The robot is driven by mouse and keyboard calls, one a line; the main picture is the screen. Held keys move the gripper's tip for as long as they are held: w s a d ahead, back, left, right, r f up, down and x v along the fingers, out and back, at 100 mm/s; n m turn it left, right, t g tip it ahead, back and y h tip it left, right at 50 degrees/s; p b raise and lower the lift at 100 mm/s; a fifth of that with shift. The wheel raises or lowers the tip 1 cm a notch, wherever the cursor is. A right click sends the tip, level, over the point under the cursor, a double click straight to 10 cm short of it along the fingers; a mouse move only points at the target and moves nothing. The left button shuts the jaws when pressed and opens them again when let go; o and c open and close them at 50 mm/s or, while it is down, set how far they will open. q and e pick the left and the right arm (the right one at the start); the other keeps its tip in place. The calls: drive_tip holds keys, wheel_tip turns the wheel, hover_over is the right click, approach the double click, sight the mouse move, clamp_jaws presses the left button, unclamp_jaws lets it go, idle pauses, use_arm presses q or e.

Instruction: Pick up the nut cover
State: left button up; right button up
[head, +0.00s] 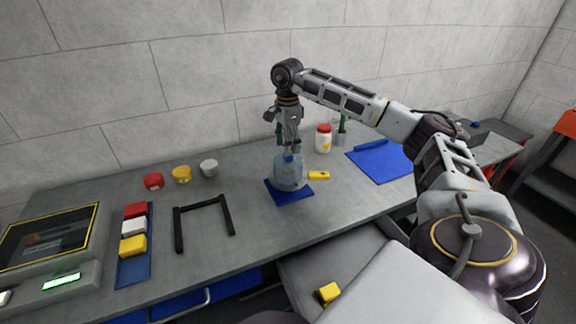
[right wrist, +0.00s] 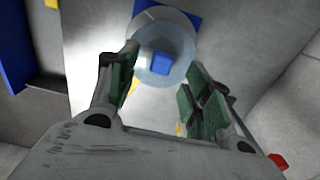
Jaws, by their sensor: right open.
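A clear bluish round body (head: 289,176) with a small blue block (head: 289,158) on top stands on a blue mat (head: 292,194) in the middle of the table. No label shows, so I cannot tell for sure which part is the nut cover; the blue block looks most like it. My right gripper (head: 288,144) points down just above the block. In the right wrist view my right gripper (right wrist: 163,68) is open, its green-padded fingers apart and empty. The blue block (right wrist: 161,63) shows between the fingertips, over the clear disc (right wrist: 182,42). My left gripper is not in view.
A yellow tool (head: 318,175) lies right of the mat. A red-lidded jar (head: 323,139) stands behind. A black frame (head: 204,203), several small pots and a device (head: 50,250) are at left. A larger blue mat (head: 383,162) lies at right.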

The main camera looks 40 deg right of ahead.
sight(288, 165)
drive_tip(key=shift+d+f, duration=0.1)
drive_tip(key=shift+f, duration=0.6)
wheel_tip(288, 165, down, 3)
drive_tip(key=shift+d+f, duration=0.1)
drive_tip(key=shift+f, duration=0.05)
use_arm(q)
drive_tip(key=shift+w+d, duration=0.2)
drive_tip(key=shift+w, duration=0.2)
use_arm(e)
drive_tip(key=shift+w+f, duration=0.1)
